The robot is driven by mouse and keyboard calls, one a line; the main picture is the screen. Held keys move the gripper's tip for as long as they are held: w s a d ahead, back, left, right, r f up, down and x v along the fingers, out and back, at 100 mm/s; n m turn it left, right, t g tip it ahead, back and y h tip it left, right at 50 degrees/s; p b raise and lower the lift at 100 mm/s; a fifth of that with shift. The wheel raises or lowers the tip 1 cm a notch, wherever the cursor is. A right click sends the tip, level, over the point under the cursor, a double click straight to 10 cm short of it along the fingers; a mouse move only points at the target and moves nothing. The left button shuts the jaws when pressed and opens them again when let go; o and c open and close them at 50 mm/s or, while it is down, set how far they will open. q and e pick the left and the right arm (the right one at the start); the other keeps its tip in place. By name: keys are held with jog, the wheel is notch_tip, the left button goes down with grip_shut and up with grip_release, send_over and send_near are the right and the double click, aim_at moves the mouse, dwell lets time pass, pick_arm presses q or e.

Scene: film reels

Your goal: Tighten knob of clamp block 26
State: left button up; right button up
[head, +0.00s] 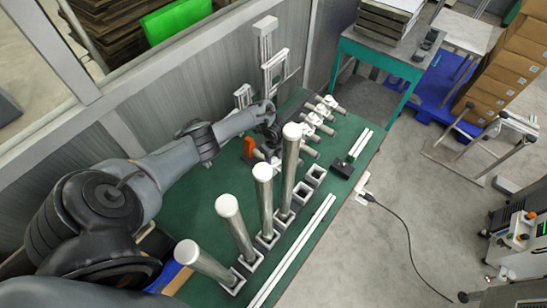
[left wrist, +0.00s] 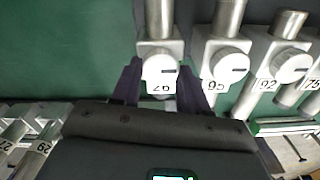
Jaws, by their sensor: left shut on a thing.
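Clamp block 26 (left wrist: 148,48) is at the top centre of the left wrist view, with a metal rod standing out of it. Its white round knob (left wrist: 160,68) faces the camera, and its number label reads upside down. My left gripper (left wrist: 158,92) has one dark finger on each side of this knob and is shut on it. In the head view the left gripper (head: 272,134) is at the far end of the green table, by the row of clamp blocks. Block 26 is hard to make out there. My right gripper is not in view.
Neighbouring clamp blocks (left wrist: 222,58) with similar knobs stand close on the right. In the head view, tall white-capped posts (head: 263,200) stand in square sockets near the arm. White rails (head: 295,250) lie along the green table (head: 345,135). An orange part (head: 249,147) is beside the gripper.

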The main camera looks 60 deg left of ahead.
aim_at(274, 159)
pick_arm(q)
jog(key=o, duration=1.1)
jog(key=shift+c, duration=0.2)
jog(key=shift+r, duration=0.55)
notch_tip(274, 159, up, 10)
jog(key=p, duration=0.2)
jog(key=shift+f, duration=0.15)
